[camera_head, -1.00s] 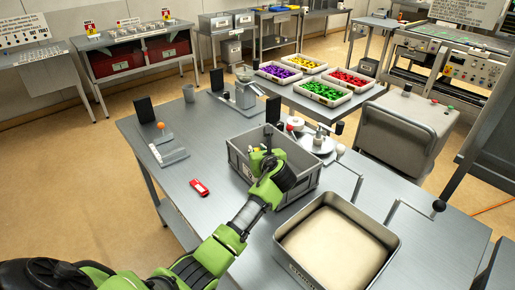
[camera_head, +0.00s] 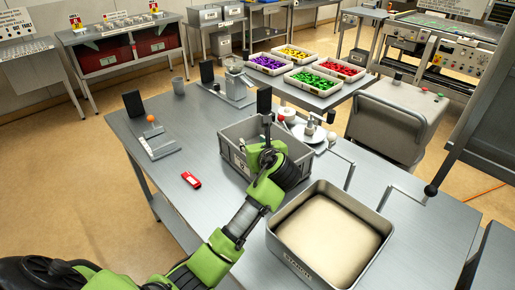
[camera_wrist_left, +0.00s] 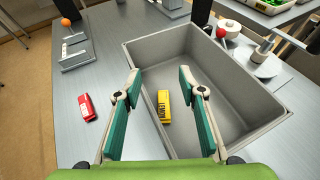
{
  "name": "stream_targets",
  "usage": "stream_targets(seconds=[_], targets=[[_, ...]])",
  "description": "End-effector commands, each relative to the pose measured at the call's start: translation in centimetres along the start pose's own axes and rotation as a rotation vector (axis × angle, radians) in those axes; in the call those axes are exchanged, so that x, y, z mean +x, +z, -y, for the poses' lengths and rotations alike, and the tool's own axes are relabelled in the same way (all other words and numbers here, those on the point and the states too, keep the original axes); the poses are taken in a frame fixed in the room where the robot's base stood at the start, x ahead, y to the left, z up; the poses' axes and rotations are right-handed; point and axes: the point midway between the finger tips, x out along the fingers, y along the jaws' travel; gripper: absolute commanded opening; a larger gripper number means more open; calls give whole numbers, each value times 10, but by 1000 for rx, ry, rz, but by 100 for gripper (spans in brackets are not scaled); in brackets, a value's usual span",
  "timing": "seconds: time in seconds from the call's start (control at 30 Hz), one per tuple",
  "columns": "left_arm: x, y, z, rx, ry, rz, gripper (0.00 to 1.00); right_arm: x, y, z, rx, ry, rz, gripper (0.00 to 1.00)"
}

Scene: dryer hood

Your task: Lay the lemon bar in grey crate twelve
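The grey crate (camera_head: 238,167) stands on the steel table, and its open inside shows in the left wrist view (camera_wrist_left: 230,110). The yellow lemon bar (camera_wrist_left: 164,106) shows inside the crate, close to its left wall; whether it lies flat on the floor or leans cannot be told. My left gripper (camera_head: 267,150) is over the crate, pointing down. In the left wrist view its green-padded fingers (camera_wrist_left: 159,80) are spread apart, with the bar visible in the gap beyond them, clear of both. The bar is hidden in the head view. My right gripper is not in view.
A red bar (camera_head: 191,180) lies on the table left of the crate. A large metal pan (camera_head: 290,262) stands nearer, at the right. A scale (camera_head: 235,82) and a stand with an orange ball (camera_head: 151,118) are behind. Trays of coloured pieces (camera_head: 318,83) sit farther back.

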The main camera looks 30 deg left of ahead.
Motion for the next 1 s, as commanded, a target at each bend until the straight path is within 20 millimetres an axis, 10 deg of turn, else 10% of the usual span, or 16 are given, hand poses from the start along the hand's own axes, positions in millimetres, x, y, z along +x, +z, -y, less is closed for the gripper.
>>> stream_targets(seconds=[0.3, 1.0], targets=[[-47, 0, 1, -1, -1, 1, 37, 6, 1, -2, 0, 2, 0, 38], [-51, 0, 0, 0, 0, 1, 37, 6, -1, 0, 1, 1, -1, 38]])
